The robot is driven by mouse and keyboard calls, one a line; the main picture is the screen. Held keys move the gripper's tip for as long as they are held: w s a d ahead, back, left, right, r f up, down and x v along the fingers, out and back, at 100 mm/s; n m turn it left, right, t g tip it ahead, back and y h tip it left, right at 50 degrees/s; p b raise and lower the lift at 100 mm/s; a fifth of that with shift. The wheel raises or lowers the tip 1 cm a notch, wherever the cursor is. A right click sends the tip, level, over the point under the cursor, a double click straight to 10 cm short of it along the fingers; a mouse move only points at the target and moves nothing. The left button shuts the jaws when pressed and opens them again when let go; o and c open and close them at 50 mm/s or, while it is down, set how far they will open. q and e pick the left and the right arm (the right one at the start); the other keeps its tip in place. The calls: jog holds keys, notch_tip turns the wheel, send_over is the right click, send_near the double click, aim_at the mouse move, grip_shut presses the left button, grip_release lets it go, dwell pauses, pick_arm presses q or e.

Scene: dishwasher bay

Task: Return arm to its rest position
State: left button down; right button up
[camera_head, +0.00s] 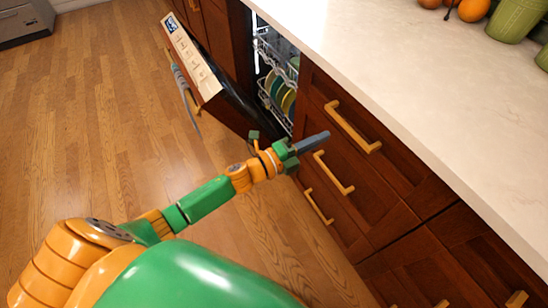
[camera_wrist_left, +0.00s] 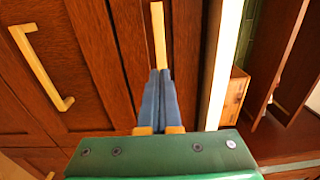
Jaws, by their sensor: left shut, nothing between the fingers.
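My left arm reaches out from the lower left in the head view. My left gripper (camera_head: 325,136) is shut and empty, in front of the wooden drawer fronts and close to the drawer handles. In the left wrist view its two blue-grey fingers (camera_wrist_left: 160,74) lie together, with their tips by the lower end of a drawer handle (camera_wrist_left: 158,35). I cannot tell whether they touch it. My right gripper is not in view.
The dishwasher door (camera_head: 193,62) hangs partly open, left of the drawers. Plates (camera_head: 283,95) stand in the rack inside. Drawer handles (camera_head: 352,127) stick out near my gripper. The pale counter (camera_head: 430,95) holds oranges (camera_head: 473,10) and a green pot (camera_head: 515,20). The floor (camera_head: 90,120) at left is clear.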

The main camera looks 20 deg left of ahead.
pick_arm(q)
jog(key=v, duration=0.9)
jog(key=s+a+f+n+g+y+p, duration=0.25)
jog(key=a+f+n+y, duration=0.25)
jog(key=f+n, duration=0.3)
jog(key=s+a+f+n+g+y+p, duration=0.2)
jog(key=s+a+f+n+y+p, duration=0.25)
jog(key=f, duration=0.65)
jog(key=s+d+f+n+g, duration=0.1)
jog(key=s+f+n+g, duration=0.2)
jog(key=s, duration=0.5)
jog(key=s+d+f+n+g+p, duration=0.1)
jog(key=s+f+n+g, duration=0.2)
jog(key=s, duration=0.5)
jog(key=s+d+f+n+g+y+p, duration=0.1)
jog(key=s+f+n+g, duration=0.2)
jog(key=s, duration=0.5)
jog(key=shift+s+d+f+n, duration=0.35)
jog(key=shift+f+n, duration=0.2)
jog(key=shift+n, duration=0.1)
